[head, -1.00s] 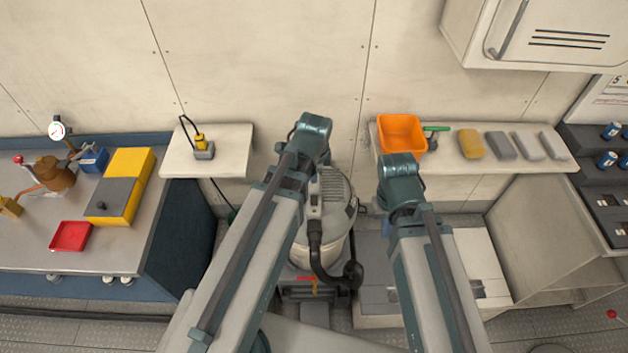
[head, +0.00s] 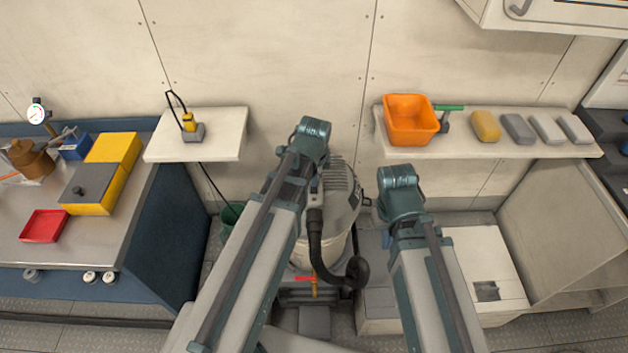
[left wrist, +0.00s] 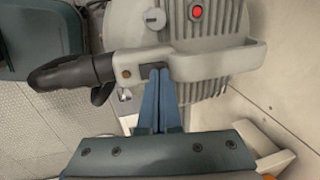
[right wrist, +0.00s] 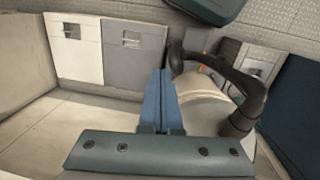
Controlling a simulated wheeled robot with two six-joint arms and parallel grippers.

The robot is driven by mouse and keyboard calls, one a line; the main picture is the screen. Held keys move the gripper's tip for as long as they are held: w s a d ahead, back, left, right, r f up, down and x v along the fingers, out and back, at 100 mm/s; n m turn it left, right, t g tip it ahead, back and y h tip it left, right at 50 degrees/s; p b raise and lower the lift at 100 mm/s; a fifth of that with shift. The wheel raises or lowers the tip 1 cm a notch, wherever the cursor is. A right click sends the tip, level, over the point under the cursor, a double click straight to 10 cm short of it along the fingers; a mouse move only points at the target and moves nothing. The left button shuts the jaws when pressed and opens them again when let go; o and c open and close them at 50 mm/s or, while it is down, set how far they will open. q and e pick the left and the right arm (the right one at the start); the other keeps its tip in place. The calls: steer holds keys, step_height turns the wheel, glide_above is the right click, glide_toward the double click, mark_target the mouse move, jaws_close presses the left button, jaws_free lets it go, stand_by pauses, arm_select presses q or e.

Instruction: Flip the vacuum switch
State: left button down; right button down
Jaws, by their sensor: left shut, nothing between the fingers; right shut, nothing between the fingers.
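The vacuum (head: 340,195) stands on the floor by the wall, partly hidden behind my left arm in the head view. It has a ribbed grey top and a black hose (head: 318,248). In the left wrist view, a round red button or lamp (left wrist: 197,12) shows on the grey ribbed body, beyond a pale handle bar (left wrist: 215,62). I cannot tell whether it is the switch. My left gripper (left wrist: 160,72) is shut and empty, its tips over the handle bar; contact is unclear. My right gripper (right wrist: 158,74) is shut and empty, beside the vacuum's body (right wrist: 200,95) in the right wrist view.
A shelf (head: 540,150) at right holds an orange bin (head: 410,120) and several blocks. A small shelf (head: 225,140) at left holds a yellow-and-grey tool (head: 190,125). A workbench (head: 95,240) stands far left, a white cabinet (head: 490,260) right. The hose lies close to both arms.

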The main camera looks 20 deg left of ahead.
arm_select(q)
steer(key=shift+w+f, duration=0.15)
steer(key=shift+f, duration=0.15)
arm_select(e)
steer(key=shift+f, duration=0.25)
arm_select(q)
steer(key=shift+w+a+f, duration=0.1)
steer(key=shift+w+f, duration=0.1)
steer(key=shift+w, duration=0.05)
steer(key=shift+f+g+b, duration=0.1)
steer(key=shift+g+b, duration=0.2)
steer(key=shift+g, duration=0.2)
steer(key=shift+w+f, duration=0.15)
arm_select(e)
steer(key=shift+s+d+f, duration=0.1)
steer(key=shift+s+f, duration=0.25)
steer(key=shift+s, duration=0.05)
arm_select(q)
steer(key=shift+b, duration=0.45)
arm_select(e)
steer(key=shift+s+f, duration=0.1)
steer(key=shift+f, duration=0.05)
arm_select(q)
steer(key=shift+s, duration=0.3)
